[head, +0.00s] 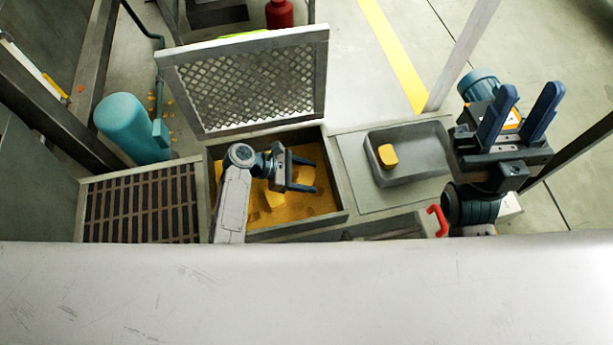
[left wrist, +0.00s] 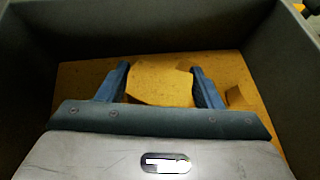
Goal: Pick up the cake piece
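My left gripper (head: 306,174) is inside the dark bin (head: 340,190), with its fingers open. In the left wrist view a yellow cake piece (left wrist: 162,82) lies between and just beyond the fingers of my left gripper (left wrist: 163,88); whether they touch it I cannot tell. In the head view a yellow piece (head: 274,200) shows in the bin beside my left gripper. My right gripper (head: 530,97) is open and empty, raised at the right.
A grey tray (head: 425,172) right of the bin holds one yellow piece (head: 388,155). A mesh panel (head: 250,85) stands behind the bin. A slatted grate (head: 140,207) and a teal cylinder (head: 130,128) are at the left. The bin walls rise close around my left gripper.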

